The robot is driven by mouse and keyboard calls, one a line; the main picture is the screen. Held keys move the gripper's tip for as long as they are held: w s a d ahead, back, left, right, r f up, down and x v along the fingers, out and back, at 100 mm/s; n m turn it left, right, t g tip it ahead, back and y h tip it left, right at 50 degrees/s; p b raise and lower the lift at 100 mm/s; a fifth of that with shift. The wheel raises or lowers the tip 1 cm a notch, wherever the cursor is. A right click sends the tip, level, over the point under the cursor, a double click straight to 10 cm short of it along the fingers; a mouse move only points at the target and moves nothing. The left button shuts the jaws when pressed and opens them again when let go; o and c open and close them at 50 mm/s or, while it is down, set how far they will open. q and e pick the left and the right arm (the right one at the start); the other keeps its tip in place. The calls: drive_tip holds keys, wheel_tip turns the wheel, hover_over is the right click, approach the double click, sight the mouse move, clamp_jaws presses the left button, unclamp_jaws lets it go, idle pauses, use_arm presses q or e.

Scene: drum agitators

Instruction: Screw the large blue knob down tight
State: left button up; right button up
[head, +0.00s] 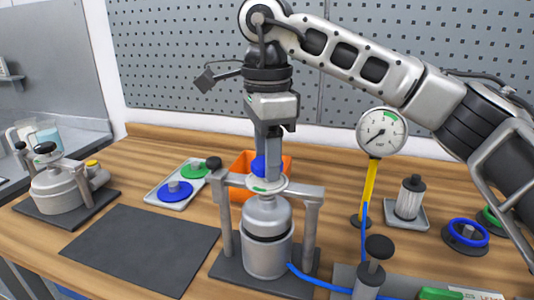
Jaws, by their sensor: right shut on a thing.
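My right gripper (268,176) reaches down from above and is shut on the large blue knob (257,167). Its fingers hide much of the knob. The knob sits just above the round pale plate (254,186) on top of the metal drum (267,240). I cannot tell whether its underside touches the plate. The drum stands upright between two grey posts on a dark base. My left gripper is not in view.
A tray (153,198) at left holds a blue and a green disc. An orange bin (240,163) is behind the drum. A gauge (381,132) on a yellow post stands right. A blue hose (320,284) runs from the drum's foot. The dark mat (145,250) is clear.

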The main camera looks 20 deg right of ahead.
drive_tip(key=m, duration=0.3)
drive_tip(key=shift+r+m, duration=0.1)
drive_tip(key=shift+m, duration=0.3)
drive_tip(key=m, duration=0.4)
drive_tip(key=shift+m+b, duration=0.3)
drive_tip(key=shift+b, duration=0.05)
drive_tip(key=m, duration=0.3)
drive_tip(key=shift+r, duration=0.1)
drive_tip(key=m, duration=0.3)
drive_tip(key=shift+b, duration=0.3)
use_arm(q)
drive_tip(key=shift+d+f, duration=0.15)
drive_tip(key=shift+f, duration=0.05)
use_arm(e)
drive_tip(key=shift+m, duration=0.7)
drive_tip(key=shift+w+r, duration=0.1)
